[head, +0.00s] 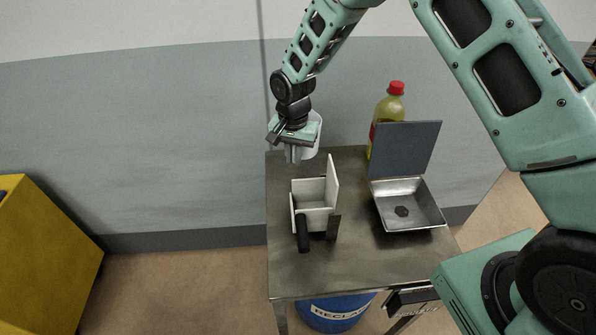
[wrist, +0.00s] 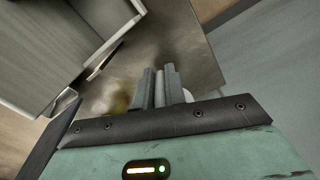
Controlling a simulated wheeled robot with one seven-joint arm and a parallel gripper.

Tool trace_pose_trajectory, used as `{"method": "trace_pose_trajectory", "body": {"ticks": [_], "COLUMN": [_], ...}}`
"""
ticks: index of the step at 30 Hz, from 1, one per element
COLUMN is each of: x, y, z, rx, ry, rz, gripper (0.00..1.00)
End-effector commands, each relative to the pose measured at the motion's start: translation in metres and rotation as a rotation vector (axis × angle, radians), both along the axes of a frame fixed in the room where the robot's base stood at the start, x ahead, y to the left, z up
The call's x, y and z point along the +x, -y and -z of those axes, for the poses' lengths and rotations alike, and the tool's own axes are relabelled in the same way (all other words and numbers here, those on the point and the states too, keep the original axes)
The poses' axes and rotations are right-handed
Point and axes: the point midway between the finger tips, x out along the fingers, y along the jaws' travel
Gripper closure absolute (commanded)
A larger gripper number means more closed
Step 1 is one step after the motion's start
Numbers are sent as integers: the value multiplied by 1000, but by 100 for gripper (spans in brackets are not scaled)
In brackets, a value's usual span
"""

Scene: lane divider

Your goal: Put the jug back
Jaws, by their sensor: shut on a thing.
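The jug (head: 314,136) is a pale, whitish vessel at the far left of the table in the head view. It is partly hidden behind my gripper (head: 293,153), which is shut on it above the tabletop. In the wrist view, my gripper's fingers (wrist: 160,85) are close together, with only a pale sliver of the jug (wrist: 188,96) beside them. Which part of the jug is gripped is hidden.
A white open box (head: 312,222) with an upright panel (head: 332,185) and black handle (head: 303,235) stands on the table (head: 290,275). To its right are a metal tray (head: 427,211) with a raised dark lid (head: 405,148) and a red-capped bottle (head: 388,107). A blue bin (head: 335,315) stands below.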

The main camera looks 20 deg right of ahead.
Motion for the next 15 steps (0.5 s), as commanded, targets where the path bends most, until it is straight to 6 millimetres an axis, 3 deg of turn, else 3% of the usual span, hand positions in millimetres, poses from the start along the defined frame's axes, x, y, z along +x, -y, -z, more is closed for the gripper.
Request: {"method": "trace_pose_trajectory", "body": {"ticks": [6,15], "x": [-1,-1], "y": [0,0], "z": [34,68], "rx": [-1,-1], "ry": [-3,-3], "rz": [-1,-1], "gripper": [100,100]}}
